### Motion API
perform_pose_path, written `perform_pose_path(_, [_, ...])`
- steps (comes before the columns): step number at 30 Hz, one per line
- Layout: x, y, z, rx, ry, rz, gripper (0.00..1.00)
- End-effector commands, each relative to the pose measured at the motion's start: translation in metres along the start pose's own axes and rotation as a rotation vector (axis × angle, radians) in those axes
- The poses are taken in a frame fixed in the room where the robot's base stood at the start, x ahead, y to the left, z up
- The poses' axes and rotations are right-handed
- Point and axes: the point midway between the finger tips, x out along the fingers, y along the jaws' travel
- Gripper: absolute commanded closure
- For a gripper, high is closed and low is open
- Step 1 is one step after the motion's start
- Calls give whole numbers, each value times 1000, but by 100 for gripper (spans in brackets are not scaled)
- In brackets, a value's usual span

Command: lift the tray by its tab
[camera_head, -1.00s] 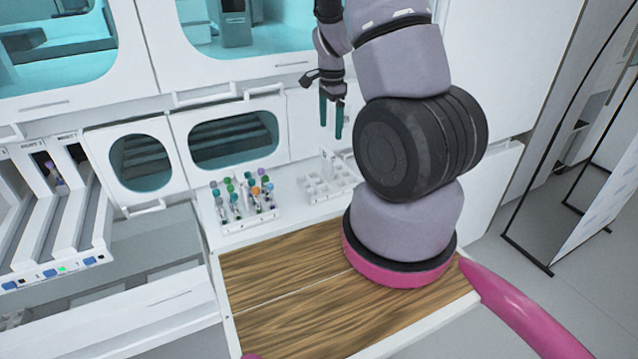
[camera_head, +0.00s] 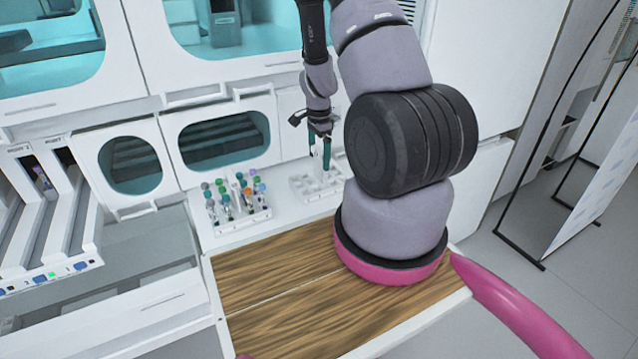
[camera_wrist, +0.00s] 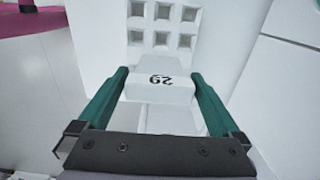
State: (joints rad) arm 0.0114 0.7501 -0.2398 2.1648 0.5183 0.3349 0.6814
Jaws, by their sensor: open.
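The white tray (camera_head: 303,193) with square empty wells stands on the white bench behind the wood surface. In the wrist view the tray (camera_wrist: 142,28) shows its wells at the top, and its white tab (camera_wrist: 158,88) faces me with "29" upside down on it. My gripper (camera_head: 320,158) is over the tray in the head view. In the wrist view my gripper (camera_wrist: 158,76) is open, with one teal finger on each side of the tab. Each fingertip is close to a tab edge; I cannot tell whether they touch. Part of the tray is hidden behind my arm in the head view.
A rack of capped tubes (camera_head: 238,205) stands just left of the tray. The white cabinet wall with windows (camera_head: 213,143) rises behind. The wood surface (camera_head: 290,300) in front is clear. A grey slotted unit (camera_head: 45,225) stands at the left.

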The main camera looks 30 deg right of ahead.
Motion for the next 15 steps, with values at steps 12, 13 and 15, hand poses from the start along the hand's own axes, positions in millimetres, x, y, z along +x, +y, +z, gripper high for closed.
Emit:
perform_pose_path(12, [-1,0,0,0,0,-1,80])
perform_pose_path(13, [-1,0,0,0,0,-1,80])
perform_pose_path(15, [-1,0,0,0,0,-1,80])
